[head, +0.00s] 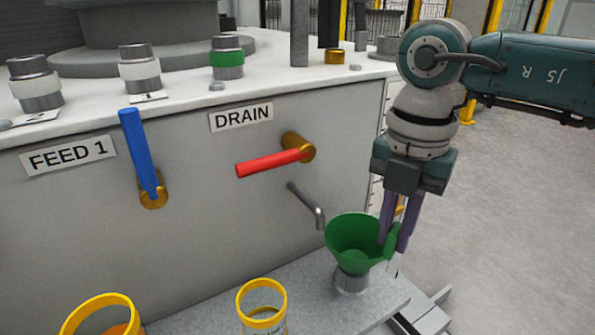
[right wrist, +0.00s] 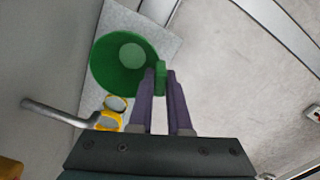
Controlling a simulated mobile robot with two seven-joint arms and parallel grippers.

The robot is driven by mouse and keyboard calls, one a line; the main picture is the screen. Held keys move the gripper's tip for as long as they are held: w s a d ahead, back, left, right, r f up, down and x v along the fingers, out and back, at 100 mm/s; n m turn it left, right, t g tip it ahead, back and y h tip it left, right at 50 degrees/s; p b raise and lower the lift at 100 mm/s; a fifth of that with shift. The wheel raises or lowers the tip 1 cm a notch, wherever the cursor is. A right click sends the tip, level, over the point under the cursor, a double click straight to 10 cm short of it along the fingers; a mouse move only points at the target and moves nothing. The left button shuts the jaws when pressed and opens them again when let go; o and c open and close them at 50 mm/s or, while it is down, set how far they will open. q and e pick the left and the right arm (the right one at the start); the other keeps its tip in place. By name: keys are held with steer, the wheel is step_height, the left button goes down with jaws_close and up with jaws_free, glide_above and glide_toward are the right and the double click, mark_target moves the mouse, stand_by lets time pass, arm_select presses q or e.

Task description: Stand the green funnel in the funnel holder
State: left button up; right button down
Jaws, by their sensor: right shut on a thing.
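The green funnel (head: 350,240) is upright with its wide mouth up, over the grey cylindrical funnel holder (head: 352,283) on the light shelf. The funnel's narrow lower end meets the holder's top; I cannot tell how deep its spout sits inside. My right gripper (head: 393,243) points down and is shut on the tab at the funnel's right rim. In the right wrist view the tab (right wrist: 161,78) is between the two purple fingers, and the funnel's bowl (right wrist: 112,68) hides the holder. My left gripper is not in view.
A bent metal spout (head: 306,203) comes out of the cabinet just left of the funnel. Yellow-rimmed glass jars (head: 262,292) stand left along the shelf. A red lever (head: 268,162) and a blue lever (head: 138,150) stick out from the cabinet front. Open floor lies right.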

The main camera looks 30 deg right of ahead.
steer(key=c, duration=0.8)
jaws_free()
step_height(320, 180, up, 9)
steer(key=p, duration=0.4)
steer(key=shift+r, duration=0.55)
